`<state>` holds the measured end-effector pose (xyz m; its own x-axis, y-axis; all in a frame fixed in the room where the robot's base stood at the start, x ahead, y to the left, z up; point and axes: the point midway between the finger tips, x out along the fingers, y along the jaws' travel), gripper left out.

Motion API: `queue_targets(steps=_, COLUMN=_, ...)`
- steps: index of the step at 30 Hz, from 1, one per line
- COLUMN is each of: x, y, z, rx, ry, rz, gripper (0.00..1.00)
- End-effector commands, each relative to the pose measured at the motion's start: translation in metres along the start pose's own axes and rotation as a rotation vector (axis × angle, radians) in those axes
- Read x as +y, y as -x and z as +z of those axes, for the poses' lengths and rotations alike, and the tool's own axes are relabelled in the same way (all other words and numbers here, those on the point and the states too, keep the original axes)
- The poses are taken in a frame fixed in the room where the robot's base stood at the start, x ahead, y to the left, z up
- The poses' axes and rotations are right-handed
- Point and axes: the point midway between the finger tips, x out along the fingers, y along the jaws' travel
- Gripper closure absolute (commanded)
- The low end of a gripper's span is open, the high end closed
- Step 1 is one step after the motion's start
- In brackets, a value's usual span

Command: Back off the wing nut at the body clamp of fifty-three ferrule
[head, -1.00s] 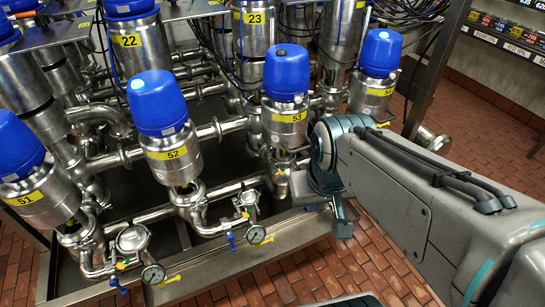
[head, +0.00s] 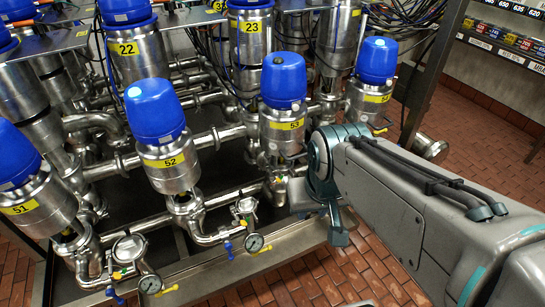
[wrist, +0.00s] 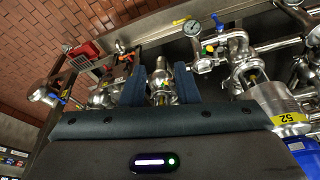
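The valve labelled 53 (head: 284,110), a blue cap on a steel body, stands left of my forearm in the head view. Pipework below it (head: 278,185) is partly covered by my wrist. My gripper (wrist: 162,70) is open in the wrist view, two dark blue fingers spread apart. A steel pipe fitting (wrist: 158,80) with a small yellow part shows between the fingers, beyond or level with their tips; I cannot tell contact. I cannot make out the wing nut. My fingertips are not clear in the head view.
Valve 52 (head: 165,150) stands to the left, with a pressure gauge (head: 254,242) and blue and yellow handles low in front. Valve 54 (head: 372,90) stands behind my arm. A steel tray edge (head: 200,280) runs along the front. Brick floor is open in the foreground.

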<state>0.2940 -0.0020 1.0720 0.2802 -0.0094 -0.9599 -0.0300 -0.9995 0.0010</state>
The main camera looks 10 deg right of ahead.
Motion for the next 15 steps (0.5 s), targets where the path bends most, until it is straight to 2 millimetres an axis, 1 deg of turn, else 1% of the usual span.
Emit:
queue_targets(steps=1, x=0.003, y=-0.015, z=-0.001, rx=0.018, ry=-0.035, rz=0.011, gripper=0.72)
queue_targets(steps=2, x=0.006, y=-0.023, z=-0.004, rx=0.037, ry=-0.064, rz=0.020, gripper=0.72)
queue_targets(steps=4, x=0.014, y=-0.044, z=-0.013, rx=0.094, ry=-0.153, rz=0.042, gripper=0.72)
queue_targets(steps=6, x=0.023, y=-0.068, z=-0.025, rx=0.169, ry=-0.259, rz=0.060, gripper=0.72)
queue_targets(steps=8, x=0.030, y=-0.087, z=-0.036, rx=0.239, ry=-0.353, rz=0.065, gripper=0.72)
queue_targets(steps=9, x=0.035, y=-0.099, z=-0.044, rx=0.285, ry=-0.411, rz=0.064, gripper=0.72)
queue_targets(steps=15, x=0.052, y=-0.153, z=-0.076, rx=0.506, ry=-0.689, rz=-0.010, gripper=0.72)
